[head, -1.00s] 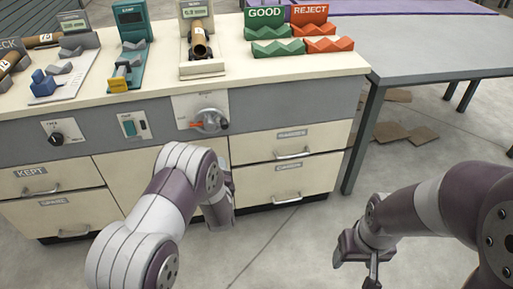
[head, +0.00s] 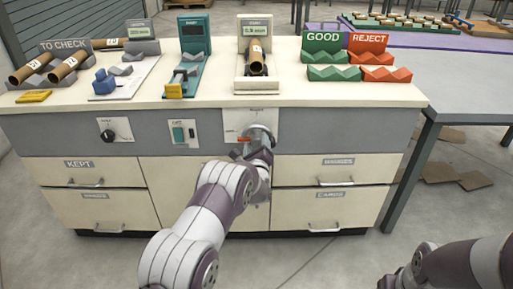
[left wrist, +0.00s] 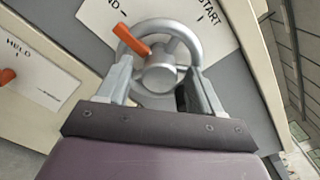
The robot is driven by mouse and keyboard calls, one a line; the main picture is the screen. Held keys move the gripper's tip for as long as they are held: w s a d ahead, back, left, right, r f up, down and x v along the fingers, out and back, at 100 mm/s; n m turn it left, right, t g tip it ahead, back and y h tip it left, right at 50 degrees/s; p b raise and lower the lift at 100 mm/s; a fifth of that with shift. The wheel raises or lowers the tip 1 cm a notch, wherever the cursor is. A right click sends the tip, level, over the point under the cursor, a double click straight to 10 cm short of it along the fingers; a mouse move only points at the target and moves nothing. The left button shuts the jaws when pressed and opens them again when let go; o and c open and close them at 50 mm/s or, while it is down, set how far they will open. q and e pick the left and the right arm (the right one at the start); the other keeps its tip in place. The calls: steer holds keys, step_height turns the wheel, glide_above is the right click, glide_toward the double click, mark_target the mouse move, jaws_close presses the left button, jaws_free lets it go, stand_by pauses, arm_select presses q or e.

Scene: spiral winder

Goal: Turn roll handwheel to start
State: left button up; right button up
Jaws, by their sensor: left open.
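The roll handwheel (head: 264,133) is a grey metal wheel on a white plate on the bench front. The left wrist view shows its rim and hub (left wrist: 160,72) close up. Its orange pointer (left wrist: 131,39) points up-left, nearer the partly cut-off "…ND" mark than the "START" mark (left wrist: 207,20). My left gripper (left wrist: 158,78) is open, with one finger on each side of the wheel's lower part; contact is not clear. In the head view my left gripper (head: 256,150) partly covers the wheel. My right gripper (head: 388,282) is mostly cut off at the bottom edge.
A cardboard tube (head: 257,58) sits in a holder above the wheel. A black knob (head: 107,135) and a green switch (head: 180,133) are left of it. The "HELD" plate (left wrist: 30,75) is close to my left gripper. Drawers (head: 327,170) lie below. Green and red racks stand on top.

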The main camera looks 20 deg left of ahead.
arm_select(q)
steer(key=c, duration=1.1)
steer(key=shift+o, duration=0.2)
